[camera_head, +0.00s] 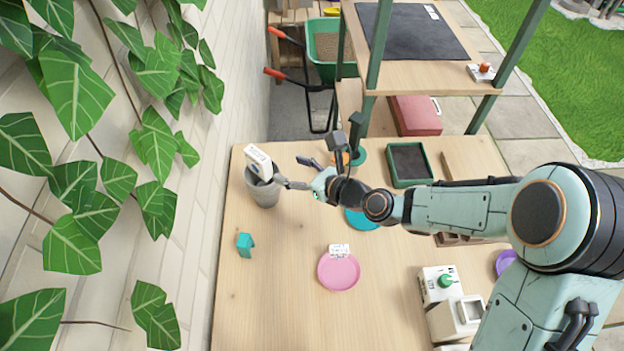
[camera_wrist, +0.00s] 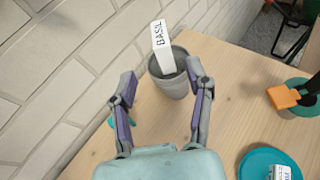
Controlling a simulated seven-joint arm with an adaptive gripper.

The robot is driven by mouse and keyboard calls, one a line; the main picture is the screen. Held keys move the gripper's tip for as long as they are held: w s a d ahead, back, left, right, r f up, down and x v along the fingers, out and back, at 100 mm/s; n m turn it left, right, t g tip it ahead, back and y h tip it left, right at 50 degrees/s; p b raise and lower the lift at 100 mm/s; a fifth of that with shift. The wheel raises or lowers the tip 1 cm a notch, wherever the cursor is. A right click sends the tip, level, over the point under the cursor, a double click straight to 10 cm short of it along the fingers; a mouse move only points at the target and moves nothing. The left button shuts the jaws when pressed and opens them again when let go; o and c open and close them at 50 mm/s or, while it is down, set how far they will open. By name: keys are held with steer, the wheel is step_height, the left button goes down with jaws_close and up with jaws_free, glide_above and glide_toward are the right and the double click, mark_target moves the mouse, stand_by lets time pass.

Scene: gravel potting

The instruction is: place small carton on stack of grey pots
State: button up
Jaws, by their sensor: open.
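A small white carton (camera_head: 258,161), lettered BASIL in the wrist view (camera_wrist: 161,42), sits tilted on the stack of grey pots (camera_head: 262,191). Its lower end is in or on the mouth of the top pot, which also shows in the wrist view (camera_wrist: 172,86); I cannot tell how deep it sits. My gripper (camera_head: 290,184) is just right of the pots in the head view. In the wrist view my gripper (camera_wrist: 162,74) is open, its fingers spread either side of the pots, with the carton standing beyond the fingertips.
A pink saucer (camera_head: 338,274) with a small white block, a teal saucer (camera_head: 363,221), a small teal object (camera_head: 245,245) and a green tray (camera_head: 409,165) are on the table. A brick wall runs close along the left.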

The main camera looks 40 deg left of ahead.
steer(key=shift+d, duration=0.2)
steer(key=d+r+n+t+h, duration=0.25)
steer(key=d+n+h, duration=0.8)
steer(key=d, duration=1.15)
steer(key=s+d+r+n+g+h, duration=0.2)
steer(key=s+d+r+n, duration=0.1)
steer(key=s+d+n, duration=0.5)
steer(key=s+d, duration=0.3)
steer(key=d, duration=0.4)
steer(key=shift+s+d+n+g, duration=0.35)
